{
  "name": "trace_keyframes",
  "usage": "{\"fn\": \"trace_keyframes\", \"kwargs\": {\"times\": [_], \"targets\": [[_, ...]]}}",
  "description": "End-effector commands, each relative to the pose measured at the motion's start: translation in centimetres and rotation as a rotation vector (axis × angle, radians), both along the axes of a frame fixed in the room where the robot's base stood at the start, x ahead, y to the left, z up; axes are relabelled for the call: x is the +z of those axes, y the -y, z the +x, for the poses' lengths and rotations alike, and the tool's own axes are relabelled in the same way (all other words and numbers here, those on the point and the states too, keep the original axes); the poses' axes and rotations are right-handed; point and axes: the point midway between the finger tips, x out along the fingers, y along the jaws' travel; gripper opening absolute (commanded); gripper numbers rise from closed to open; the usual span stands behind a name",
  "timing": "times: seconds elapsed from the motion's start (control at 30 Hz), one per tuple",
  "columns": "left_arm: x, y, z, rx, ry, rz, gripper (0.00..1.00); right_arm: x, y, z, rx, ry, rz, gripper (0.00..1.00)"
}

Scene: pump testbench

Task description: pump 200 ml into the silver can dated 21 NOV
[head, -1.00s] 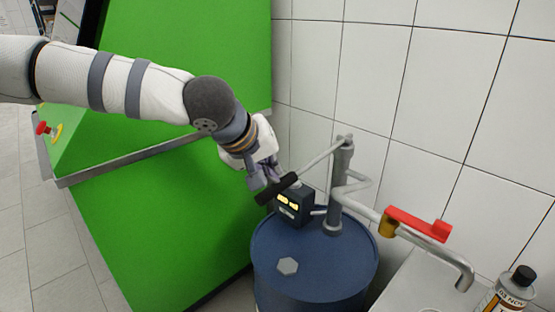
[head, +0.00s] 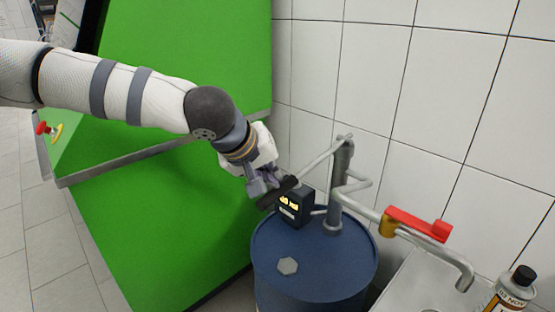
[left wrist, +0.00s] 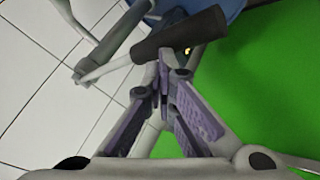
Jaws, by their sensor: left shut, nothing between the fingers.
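The pump (head: 340,190) stands on a blue drum (head: 330,270). Its lever ends in a black grip (head: 283,191) at the left, which also shows in the left wrist view (left wrist: 180,35). My left gripper (head: 266,190) is shut and empty, its fingertips right at the black grip; I cannot tell if they touch it. A dark meter box (head: 295,208) has a lit yellow display, too small to read. A red valve lever (head: 418,222) lies along the spout pipe (head: 455,262). A silver can (head: 508,292) is cut off at lower right; its date is unclear. My right gripper is out of view.
A large green cabinet (head: 160,230) stands left of the drum, with a red emergency button (head: 42,128) at far left. A white tiled wall (head: 440,90) is close behind the pump. A pale surface (head: 415,285) lies under the spout.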

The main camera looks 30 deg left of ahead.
Motion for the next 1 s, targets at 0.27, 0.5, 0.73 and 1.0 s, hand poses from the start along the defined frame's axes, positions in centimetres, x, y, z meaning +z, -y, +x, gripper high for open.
{"fn": "trace_keyframes", "kwargs": {"times": [0.27,0.5,0.73,1.0], "targets": [[-0.5,0.0,-0.1,0.0,-0.003,0.0,0.0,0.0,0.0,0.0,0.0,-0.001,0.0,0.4],[-0.8,0.0,-0.1,0.001,-0.003,0.0,0.0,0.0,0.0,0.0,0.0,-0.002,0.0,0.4],[-1.0,-0.1,-0.1,0.001,-0.003,0.001,0.0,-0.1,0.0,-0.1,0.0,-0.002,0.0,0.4],[-1.4,-0.1,-0.1,0.001,-0.003,0.002,0.0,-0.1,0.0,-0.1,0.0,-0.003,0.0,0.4]]}}
